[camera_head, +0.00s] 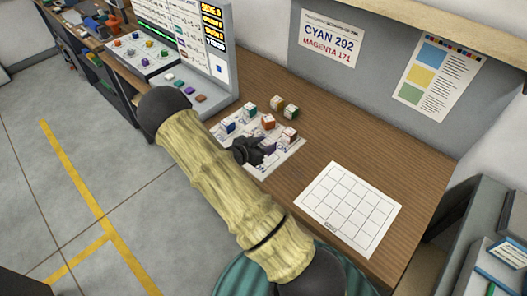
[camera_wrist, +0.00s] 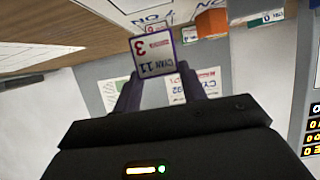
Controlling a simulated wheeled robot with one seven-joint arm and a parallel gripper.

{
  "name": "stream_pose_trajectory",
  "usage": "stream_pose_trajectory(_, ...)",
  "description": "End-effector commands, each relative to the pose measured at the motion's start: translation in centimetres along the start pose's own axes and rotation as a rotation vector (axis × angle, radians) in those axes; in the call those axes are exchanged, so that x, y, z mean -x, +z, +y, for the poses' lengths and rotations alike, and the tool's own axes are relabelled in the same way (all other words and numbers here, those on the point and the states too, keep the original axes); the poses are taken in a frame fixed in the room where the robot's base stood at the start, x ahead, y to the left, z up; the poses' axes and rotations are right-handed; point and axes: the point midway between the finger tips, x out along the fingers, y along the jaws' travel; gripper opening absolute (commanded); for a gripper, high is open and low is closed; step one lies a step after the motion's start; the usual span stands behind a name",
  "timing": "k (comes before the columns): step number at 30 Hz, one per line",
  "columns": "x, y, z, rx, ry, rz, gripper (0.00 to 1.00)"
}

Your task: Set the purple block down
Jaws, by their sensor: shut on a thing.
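The purple block (camera_wrist: 153,52) has a white label reading CYAN 11 and 3 in the wrist view. My gripper (camera_wrist: 158,85) is shut on it, with one dark finger on each side. In the head view, my gripper (camera_head: 252,151) is low over the near part of a printed white sheet on the wooden bench, and the purple block (camera_head: 269,146) shows partly at its tip. I cannot tell whether the block touches the sheet. The printed sheet (camera_head: 287,158) is partly hidden by my arm.
Two more (camera_head: 284,106) stand behind the sheet. A blank grid sheet (camera_head: 348,209) lies to the right. A screen console (camera_head: 222,75) stands left.

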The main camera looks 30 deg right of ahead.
Motion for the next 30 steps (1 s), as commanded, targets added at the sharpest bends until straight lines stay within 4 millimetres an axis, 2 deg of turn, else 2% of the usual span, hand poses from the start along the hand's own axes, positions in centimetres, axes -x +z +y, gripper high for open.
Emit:
stream_pose_trajectory(9, -1.4, 3.3, 0.1, 0.003, 0.001, 0.000, 0.19)
stream_pose_trajectory(22, -1.6, 3.9, 0.0, 0.001, 0.000, 0.000, 0.19)
stream_pose_trajectory(23, -1.6, 3.9, 0.0, 0.001, 0.000, 0.000, 0.45)
stream_pose_trajectory(25, -1.6, 3.8, 0.0, 0.001, 0.000, 0.000, 0.59)
stream_pose_trajectory(26, -1.6, 3.8, 0.0, 0.001, 0.000, 0.000, 0.63)
stream_pose_trajectory(30, -1.6, 3.8, 0.1, 0.001, 0.000, 0.000, 0.63)
